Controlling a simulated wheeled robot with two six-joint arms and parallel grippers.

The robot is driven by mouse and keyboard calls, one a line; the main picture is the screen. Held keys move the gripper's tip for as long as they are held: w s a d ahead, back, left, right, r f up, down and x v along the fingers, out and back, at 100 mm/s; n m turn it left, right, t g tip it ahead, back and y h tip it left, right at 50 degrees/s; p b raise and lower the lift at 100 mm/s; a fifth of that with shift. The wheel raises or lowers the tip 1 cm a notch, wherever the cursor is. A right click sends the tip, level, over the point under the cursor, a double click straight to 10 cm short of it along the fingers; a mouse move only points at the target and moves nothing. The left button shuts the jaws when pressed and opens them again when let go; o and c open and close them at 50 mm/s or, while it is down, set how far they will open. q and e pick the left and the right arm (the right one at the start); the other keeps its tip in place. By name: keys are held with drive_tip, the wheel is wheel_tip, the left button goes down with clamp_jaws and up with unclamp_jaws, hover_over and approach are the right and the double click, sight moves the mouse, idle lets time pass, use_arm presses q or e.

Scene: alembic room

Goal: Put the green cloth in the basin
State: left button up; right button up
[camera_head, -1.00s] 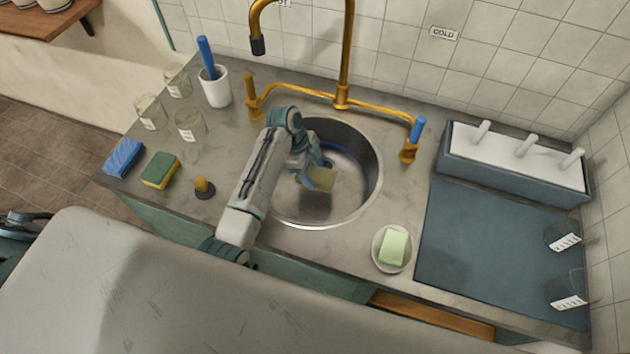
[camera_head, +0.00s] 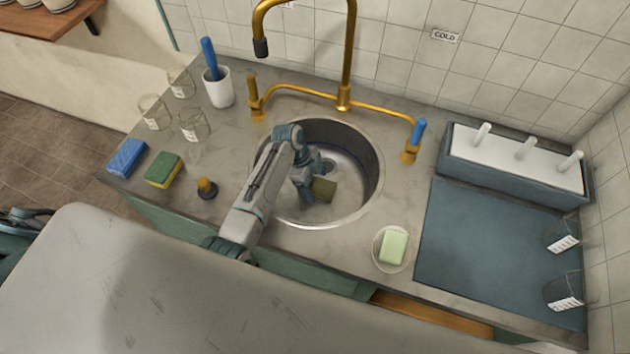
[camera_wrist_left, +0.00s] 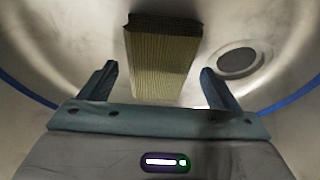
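The green cloth (camera_head: 323,189) is a small folded olive-green block inside the round steel basin (camera_head: 372,185), and it appears to lie on the basin's floor. In the left wrist view the ribbed cloth (camera_wrist_left: 163,60) is beyond the fingers, with clear gaps to both sides. My left gripper (camera_head: 309,190) reaches down into the basin beside the cloth. Its two fingers (camera_wrist_left: 160,88) are spread wide and empty in the wrist view. My right gripper is not seen.
A brass tap (camera_head: 349,60) arches behind the basin. Left of it are glass jars (camera_head: 193,125), a white cup (camera_head: 218,88), a blue cloth (camera_head: 127,157), a sponge (camera_head: 164,170) and a stopper (camera_head: 207,188). Soap on a dish (camera_head: 393,247) and a dark mat (camera_head: 480,240) lie right.

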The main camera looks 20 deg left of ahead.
use_arm(q)
drive_tip(key=shift+r, duration=0.15)
drive_tip(key=b+v, duration=0.2)
drive_tip(key=v, duration=1)
